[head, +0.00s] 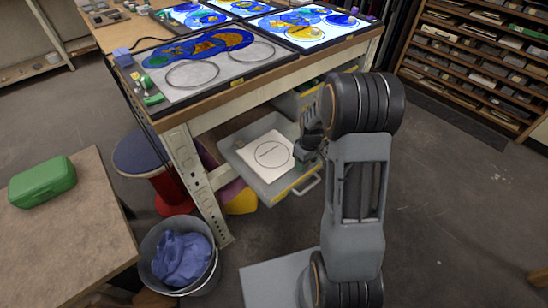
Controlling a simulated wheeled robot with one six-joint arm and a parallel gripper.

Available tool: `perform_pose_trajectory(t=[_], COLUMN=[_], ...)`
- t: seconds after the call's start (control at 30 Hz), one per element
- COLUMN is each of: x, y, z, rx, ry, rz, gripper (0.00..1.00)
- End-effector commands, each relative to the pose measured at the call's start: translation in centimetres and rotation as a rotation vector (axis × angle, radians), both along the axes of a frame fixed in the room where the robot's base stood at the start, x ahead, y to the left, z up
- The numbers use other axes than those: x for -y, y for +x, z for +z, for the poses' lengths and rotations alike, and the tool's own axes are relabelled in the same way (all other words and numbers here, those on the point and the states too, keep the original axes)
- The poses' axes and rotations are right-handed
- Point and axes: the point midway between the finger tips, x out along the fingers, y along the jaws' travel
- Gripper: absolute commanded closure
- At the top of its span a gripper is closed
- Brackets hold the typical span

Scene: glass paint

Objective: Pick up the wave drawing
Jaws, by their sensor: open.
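A white sheet (269,155) with a black circle drawn on it lies in an open grey drawer (274,191) under the workbench. A wavy dark line runs across the middle of the circle. My gripper (303,157) is at the right edge of the sheet, over the drawer. It is open, but its fingertips are small and partly hidden by my arm. I cannot tell whether it touches the sheet.
The workbench (250,82) above the drawer carries lit panels with coloured glass discs. A bucket (205,279) with blue cloth and a round stool (140,152) stand left of the drawer. A table (62,235) with a green case (42,182) is at the left. Shelves (480,60) stand at the right.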

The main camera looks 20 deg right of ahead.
Motion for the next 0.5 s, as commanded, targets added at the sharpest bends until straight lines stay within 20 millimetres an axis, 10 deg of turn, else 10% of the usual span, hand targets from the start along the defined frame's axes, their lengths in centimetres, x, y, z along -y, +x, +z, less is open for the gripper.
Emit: perform_pose_trajectory(t=[0.23, 0.5], x=[0.02, 0.03], y=[0.03, 0.03], z=[-0.24, -0.23], rx=[0.001, 0.001], ry=[0.0, 0.0], rz=[0.0, 0.0], gripper=[0.43, 0.68])
